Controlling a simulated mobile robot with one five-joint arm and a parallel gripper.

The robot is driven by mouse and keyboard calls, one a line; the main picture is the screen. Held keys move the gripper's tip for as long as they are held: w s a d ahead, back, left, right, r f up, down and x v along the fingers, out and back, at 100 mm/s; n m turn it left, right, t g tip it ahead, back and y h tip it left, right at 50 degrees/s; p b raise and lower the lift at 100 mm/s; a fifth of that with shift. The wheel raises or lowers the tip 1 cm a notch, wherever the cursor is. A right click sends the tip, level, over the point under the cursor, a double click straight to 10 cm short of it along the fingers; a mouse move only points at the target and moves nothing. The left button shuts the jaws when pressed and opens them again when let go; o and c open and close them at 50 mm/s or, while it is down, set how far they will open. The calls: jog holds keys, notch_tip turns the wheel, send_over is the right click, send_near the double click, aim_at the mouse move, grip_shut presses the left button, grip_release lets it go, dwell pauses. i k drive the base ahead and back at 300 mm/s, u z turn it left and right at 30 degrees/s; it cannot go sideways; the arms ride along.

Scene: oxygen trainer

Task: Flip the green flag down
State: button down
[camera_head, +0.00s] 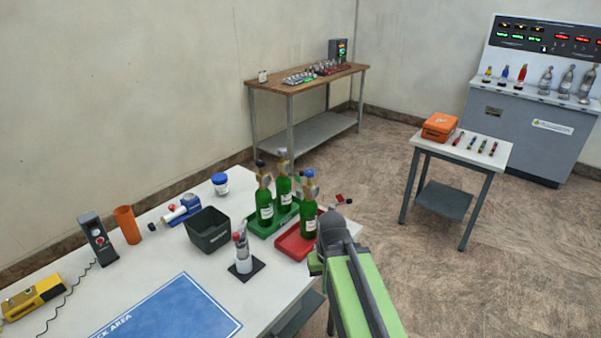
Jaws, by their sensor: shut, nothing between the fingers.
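Three green bottles stand at the far right end of the white table; two are in a green tray (262,229) and one (308,206) is in a red tray (289,245). A small green piece (298,174) shows near the bottle tops; it may be the green flag, but it is too small to tell its position. My gripper (341,201) is at the end of my green and grey arm, just right of the red tray's bottle. It is shut and empty. Part of the red tray is hidden behind my arm.
A dark bin (207,232), a grey-and-red device on a black base (243,258), an orange cup (127,225) and a blue mat (170,312) are on the table. A side table (462,145) with an orange case (440,127) stands right. Floor between is clear.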

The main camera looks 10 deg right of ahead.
aim_at(299, 178)
jog(key=u, duration=3.4)
jog(key=k, duration=0.2)
jog(key=u, duration=1.2)
jog(key=k, duration=2.4)
jog(key=z, duration=0.9)
jog(key=i, duration=0.85)
jog(key=z, duration=0.05)
